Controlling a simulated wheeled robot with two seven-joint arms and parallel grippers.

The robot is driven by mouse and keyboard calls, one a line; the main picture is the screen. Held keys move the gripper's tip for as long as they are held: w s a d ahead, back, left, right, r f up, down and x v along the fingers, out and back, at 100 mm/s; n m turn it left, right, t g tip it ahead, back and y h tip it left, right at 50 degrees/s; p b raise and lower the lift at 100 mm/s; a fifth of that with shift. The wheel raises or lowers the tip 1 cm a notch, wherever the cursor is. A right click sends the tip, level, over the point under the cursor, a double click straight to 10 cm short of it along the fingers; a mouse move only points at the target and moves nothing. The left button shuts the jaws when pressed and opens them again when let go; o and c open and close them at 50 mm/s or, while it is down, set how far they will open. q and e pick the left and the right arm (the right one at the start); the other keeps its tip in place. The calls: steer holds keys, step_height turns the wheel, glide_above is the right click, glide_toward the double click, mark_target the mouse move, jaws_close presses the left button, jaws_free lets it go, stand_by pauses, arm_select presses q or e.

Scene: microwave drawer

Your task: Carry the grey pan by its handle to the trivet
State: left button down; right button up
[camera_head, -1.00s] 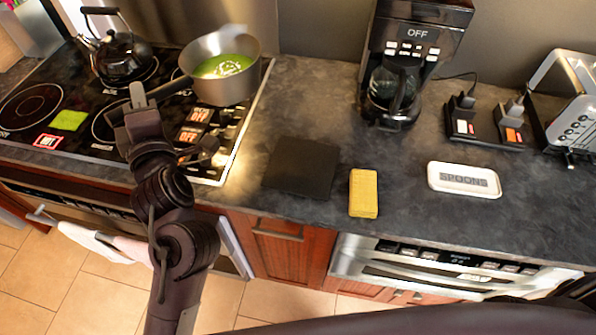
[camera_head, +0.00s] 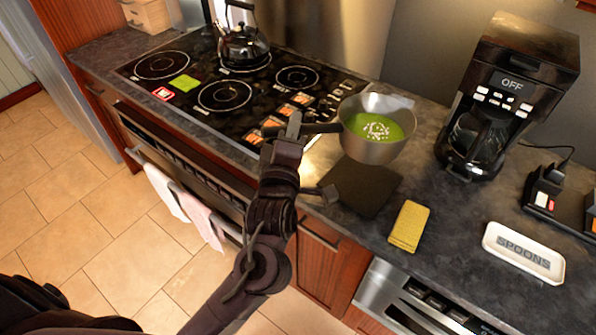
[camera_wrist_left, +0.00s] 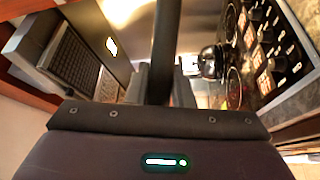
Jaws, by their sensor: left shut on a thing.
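The grey pan (camera_head: 372,150) holds green soup with white bits on top. It hangs level in the head view, right of the stove. My left gripper (camera_head: 294,127) is shut on its dark handle (camera_head: 322,128), which points left. The dark handle (camera_wrist_left: 165,50) also stands up from my gripper in the left wrist view. The dark square trivet (camera_head: 362,190) lies flat on the counter. The pan appears above and behind its far edge; the exact height is hard to tell. My right gripper is not in view.
A yellow sponge or cloth (camera_head: 408,226) lies right of the trivet. A white spoon rest (camera_head: 523,252) is further right. A coffee maker (camera_head: 510,95) stands behind. The black stove (camera_head: 225,95) with a kettle (camera_head: 243,45) is at left.

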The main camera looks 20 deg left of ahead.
arm_select(q)
step_height(320, 180, down, 13)
steer(key=p, duration=0.2)
steer(key=c, duration=1.7)
jaws_free()
steer(key=shift+f, duration=0.25)
steer(key=o, duration=0.4)
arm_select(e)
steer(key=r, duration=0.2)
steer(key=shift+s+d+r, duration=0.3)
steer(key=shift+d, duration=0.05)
arm_select(q)
steer(key=shift+s, duration=0.1)
